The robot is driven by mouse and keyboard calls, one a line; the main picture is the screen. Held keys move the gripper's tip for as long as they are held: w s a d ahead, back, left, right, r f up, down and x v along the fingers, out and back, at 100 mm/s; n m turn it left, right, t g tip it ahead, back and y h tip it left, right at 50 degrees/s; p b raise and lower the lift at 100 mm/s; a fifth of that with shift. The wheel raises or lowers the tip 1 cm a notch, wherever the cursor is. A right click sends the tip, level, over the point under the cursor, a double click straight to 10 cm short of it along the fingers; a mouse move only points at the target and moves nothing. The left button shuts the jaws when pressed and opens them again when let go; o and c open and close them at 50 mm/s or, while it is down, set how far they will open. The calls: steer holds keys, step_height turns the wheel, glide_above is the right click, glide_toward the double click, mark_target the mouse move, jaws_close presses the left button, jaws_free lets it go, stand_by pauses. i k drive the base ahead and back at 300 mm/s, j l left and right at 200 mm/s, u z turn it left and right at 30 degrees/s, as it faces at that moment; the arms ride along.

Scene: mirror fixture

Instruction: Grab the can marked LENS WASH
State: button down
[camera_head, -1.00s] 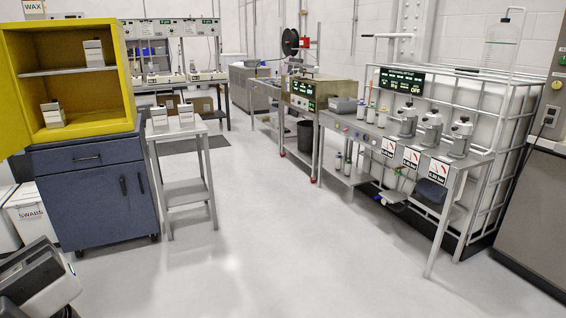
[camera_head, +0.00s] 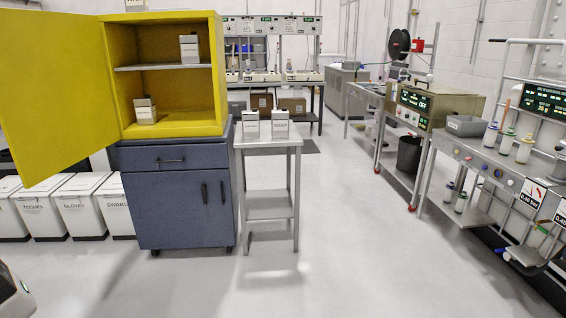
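Two pale cans with grey tops stand side by side on a small metal side table: a left can (camera_head: 251,125) and a right can (camera_head: 280,124). Another can (camera_head: 189,48) stands on the upper shelf of the open yellow cabinet, and one more can (camera_head: 146,111) stands on its floor. Their labels are too small to read, so I cannot tell which one is marked LENS WASH. My gripper is not identifiable in view; only a small pale and dark shape shows at the bottom left edge.
The yellow cabinet (camera_head: 218,75) sits on a blue drawer unit (camera_head: 178,205), its door (camera_head: 60,85) swung open to the left. The side table (camera_head: 267,143) stands right of it. White bins (camera_head: 78,205) line the left. A bench (camera_head: 480,160) runs along the right. The middle floor is clear.

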mark_target(250, 121)
steer(key=i+j, duration=0.1)
steer(key=i, duration=1.15)
steer(key=i+l+u, duration=0.3)
steer(key=i, duration=0.25)
steer(key=j, duration=0.1)
